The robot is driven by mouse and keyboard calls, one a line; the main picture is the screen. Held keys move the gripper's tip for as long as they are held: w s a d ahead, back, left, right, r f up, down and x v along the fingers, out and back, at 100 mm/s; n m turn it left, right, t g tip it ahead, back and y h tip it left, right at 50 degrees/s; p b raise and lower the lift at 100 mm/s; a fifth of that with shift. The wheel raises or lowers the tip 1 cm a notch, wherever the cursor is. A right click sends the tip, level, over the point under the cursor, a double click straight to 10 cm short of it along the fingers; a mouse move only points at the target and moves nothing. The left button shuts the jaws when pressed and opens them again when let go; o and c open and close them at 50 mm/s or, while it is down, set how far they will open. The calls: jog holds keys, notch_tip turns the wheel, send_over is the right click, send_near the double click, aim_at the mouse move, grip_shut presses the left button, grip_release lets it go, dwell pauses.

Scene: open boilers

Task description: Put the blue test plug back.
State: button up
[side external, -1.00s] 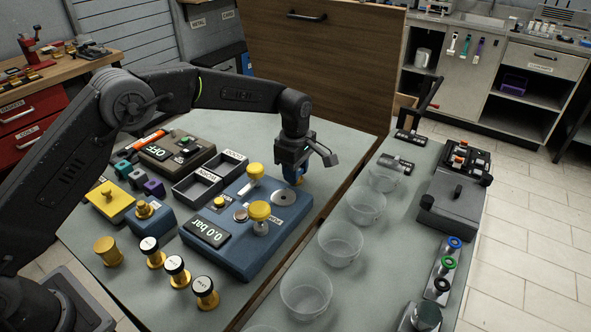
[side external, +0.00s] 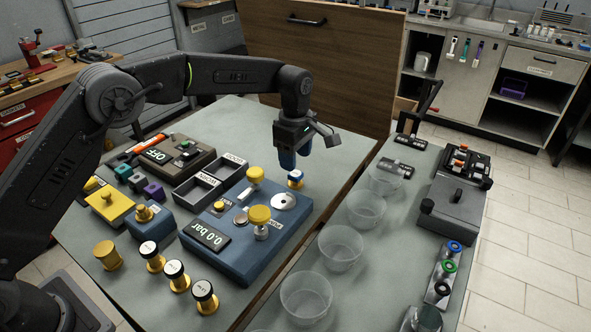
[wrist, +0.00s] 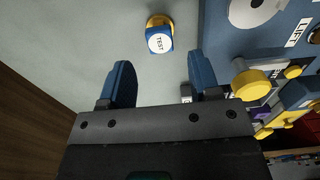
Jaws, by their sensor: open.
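The blue test plug (side external: 296,178) stands on the grey table just beyond the far right corner of the blue pressure unit (side external: 225,254). It has a white top and a gold base. In the wrist view its label reads TEST (wrist: 159,42), and it lies ahead of the fingertips, apart from them. My gripper (side external: 288,162) is open and empty, raised above the table near the plug; its blue fingers (wrist: 161,72) show spread in the wrist view. The unit carries a pale disc (side external: 284,202) with a dark centre, and its display reads 0.0 bar.
Yellow-topped posts (side external: 259,215) rise from the unit. Clear bowls (side external: 340,246) line the right bench. Bare table surrounds the test plug.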

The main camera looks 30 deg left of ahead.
aim_at(295, 174)
notch_tip(295, 174, up, 6)
jog(key=shift+r, duration=0.15)
dwell(1.5)
